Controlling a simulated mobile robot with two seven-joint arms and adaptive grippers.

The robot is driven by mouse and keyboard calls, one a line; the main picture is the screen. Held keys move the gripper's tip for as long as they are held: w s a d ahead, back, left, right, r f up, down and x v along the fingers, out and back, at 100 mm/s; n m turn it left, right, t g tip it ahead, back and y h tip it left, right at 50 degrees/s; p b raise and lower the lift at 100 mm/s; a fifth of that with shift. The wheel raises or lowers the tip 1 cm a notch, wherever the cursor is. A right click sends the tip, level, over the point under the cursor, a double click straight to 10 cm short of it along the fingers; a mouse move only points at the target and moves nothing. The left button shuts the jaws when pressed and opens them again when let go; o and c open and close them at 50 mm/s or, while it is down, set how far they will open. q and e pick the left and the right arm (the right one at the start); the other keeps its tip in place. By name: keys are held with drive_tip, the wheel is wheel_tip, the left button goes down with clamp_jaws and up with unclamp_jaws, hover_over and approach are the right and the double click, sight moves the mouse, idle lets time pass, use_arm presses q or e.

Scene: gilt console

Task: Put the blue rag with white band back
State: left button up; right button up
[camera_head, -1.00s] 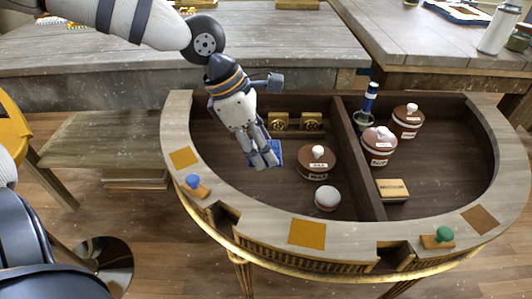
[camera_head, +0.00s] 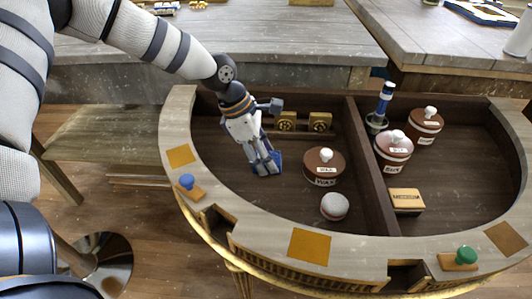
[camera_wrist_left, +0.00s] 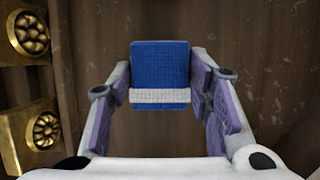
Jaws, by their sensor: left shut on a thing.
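The blue rag with a white band (camera_wrist_left: 160,72) is between the fingers of my left gripper (camera_wrist_left: 160,98) in the left wrist view, its band across the lower part. The gripper is shut on it. In the head view my left gripper (camera_head: 264,166) points down into the left compartment of the curved console (camera_head: 310,245), and only a blue bit of the rag (camera_head: 278,159) shows beside the fingers. I cannot tell whether the rag touches the compartment floor. My right gripper is not in view.
A brown lidded jar (camera_head: 323,168) and a grey round thing (camera_head: 334,206) stand right of the gripper. Gold rosette blocks (camera_head: 302,122) are behind. Beyond the divider (camera_head: 370,165) are more jars (camera_head: 393,150) and a tan block (camera_head: 406,201). Blue (camera_head: 187,181) and green (camera_head: 466,253) knobs sit on the rim.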

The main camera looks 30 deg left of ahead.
use_arm(q)
drive_tip(key=o, duration=1.2)
drive_tip(key=shift+f, duration=0.1)
drive_tip(key=p+v, duration=0.2)
drive_tip(key=v, duration=1)
drive_tip(key=shift+d+r, duration=0.1)
drive_tip(key=shift+r, duration=0.2)
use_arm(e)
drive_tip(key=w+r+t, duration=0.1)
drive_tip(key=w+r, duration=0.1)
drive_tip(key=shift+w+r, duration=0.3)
